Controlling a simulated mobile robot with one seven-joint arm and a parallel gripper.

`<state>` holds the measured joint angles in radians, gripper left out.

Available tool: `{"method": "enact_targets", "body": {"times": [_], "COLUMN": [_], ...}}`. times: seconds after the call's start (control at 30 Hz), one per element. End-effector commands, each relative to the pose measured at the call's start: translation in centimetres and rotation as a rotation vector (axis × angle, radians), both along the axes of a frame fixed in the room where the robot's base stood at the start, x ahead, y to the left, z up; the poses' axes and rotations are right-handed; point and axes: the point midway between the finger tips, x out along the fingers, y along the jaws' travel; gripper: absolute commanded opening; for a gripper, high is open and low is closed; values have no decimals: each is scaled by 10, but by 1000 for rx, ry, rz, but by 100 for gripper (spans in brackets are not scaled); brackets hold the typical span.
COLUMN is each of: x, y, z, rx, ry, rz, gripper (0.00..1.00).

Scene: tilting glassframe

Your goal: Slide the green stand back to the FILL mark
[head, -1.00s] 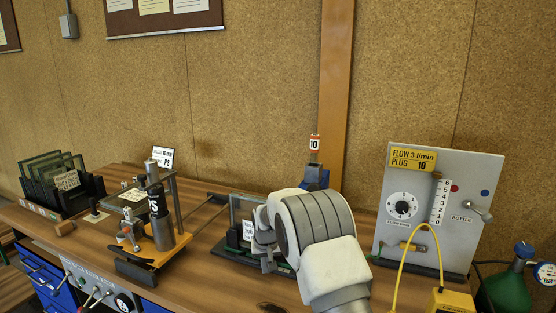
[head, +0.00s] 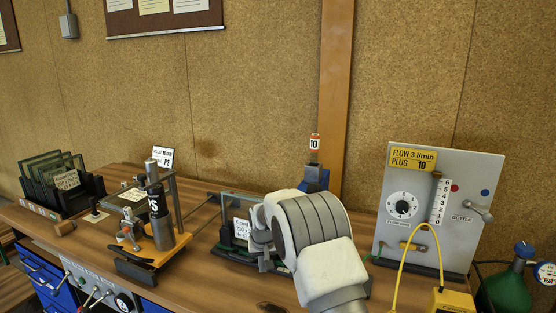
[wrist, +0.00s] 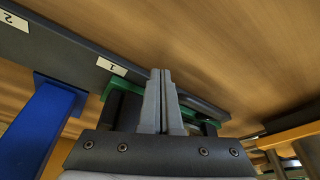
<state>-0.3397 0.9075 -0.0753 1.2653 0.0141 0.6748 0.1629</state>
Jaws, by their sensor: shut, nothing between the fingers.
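The green stand (head: 284,269) sits on the dark rail (head: 230,256) in the middle of the bench. It holds a glass frame (head: 232,207) with a white label, and my arm hides its right part. My gripper (head: 262,242) is low at the stand's right side. In the wrist view my gripper (wrist: 162,74) has its fingers together, nothing between them. Parts of the green stand (wrist: 203,112) show behind them, close to the dark rail (wrist: 55,47) with upside-down labels 1 and 2. I cannot tell whether fingers and stand touch. No FILL mark is readable.
An orange-based fixture (head: 160,255) with a black cylinder stands left of the stand. A blue post (head: 315,180) tagged 10 is behind my arm; a grey flow panel (head: 455,180) and yellow cable (head: 402,260) are on the right. A glass rack (head: 62,190) is far left.

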Motion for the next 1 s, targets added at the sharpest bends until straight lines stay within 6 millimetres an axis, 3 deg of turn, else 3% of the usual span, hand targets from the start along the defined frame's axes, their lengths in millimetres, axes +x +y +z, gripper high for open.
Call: {"method": "enact_targets", "body": {"times": [0.33, 1.0], "x": [-3, -4], "y": [-8, -8], "z": [6, 70], "rx": [0, 0], "ry": [-1, -1], "rz": [2, 1], "gripper": [0, 0]}}
